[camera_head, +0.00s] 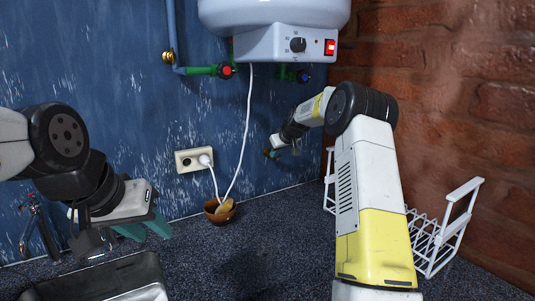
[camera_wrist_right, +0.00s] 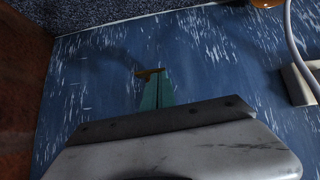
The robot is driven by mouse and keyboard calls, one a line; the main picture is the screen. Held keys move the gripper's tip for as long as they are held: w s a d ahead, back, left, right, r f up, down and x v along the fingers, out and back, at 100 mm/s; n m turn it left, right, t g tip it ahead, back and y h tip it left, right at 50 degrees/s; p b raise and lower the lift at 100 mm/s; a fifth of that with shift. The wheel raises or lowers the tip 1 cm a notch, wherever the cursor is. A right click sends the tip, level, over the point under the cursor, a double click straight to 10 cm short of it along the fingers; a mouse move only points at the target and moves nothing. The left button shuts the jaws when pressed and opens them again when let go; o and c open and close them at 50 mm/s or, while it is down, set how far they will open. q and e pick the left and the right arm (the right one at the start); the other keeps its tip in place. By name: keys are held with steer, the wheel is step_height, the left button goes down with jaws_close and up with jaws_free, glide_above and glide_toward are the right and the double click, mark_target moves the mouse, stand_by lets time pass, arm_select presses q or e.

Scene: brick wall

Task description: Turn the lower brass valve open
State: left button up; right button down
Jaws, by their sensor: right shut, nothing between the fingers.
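A small brass valve handle (camera_wrist_right: 150,71) stands out from the blue wall in the right wrist view, just at the tips of my right gripper (camera_wrist_right: 158,80). The teal fingers are shut with nothing between them; I cannot tell whether they touch the handle. In the head view my right gripper (camera_head: 271,153) is close to the wall, below the heater and right of the cord, and mostly hides the handle. Another brass valve (camera_head: 168,56) sits higher on the blue pipe at the left. My left gripper (camera_head: 146,228) is open and empty, low over the counter.
A white water heater (camera_head: 285,42) hangs above, with a red valve (camera_head: 227,71) and a blue valve (camera_head: 303,76) under it. A socket (camera_head: 187,161) with a plugged cord and a brown bowl (camera_head: 219,210) are left. A white rack (camera_head: 440,235) stands right by the brick wall.

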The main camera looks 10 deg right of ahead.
steer(key=shift+a, duration=0.1)
steer(key=shift+s+a+f+n+t+h, duration=0.2)
steer(key=shift+a+f+n+t+h, duration=0.15)
steer(key=shift+f+h, duration=0.25)
steer(key=shift+s+a+f+n+t+h, duration=0.15)
steer(key=shift+a+f+n+t+h, duration=0.15)
steer(key=shift+f+n+h, duration=0.25)
steer(key=shift+a+f, duration=0.1)
steer(key=shift+f, duration=0.8)
steer(key=shift+f, duration=0.1)
stand_by(1.2)
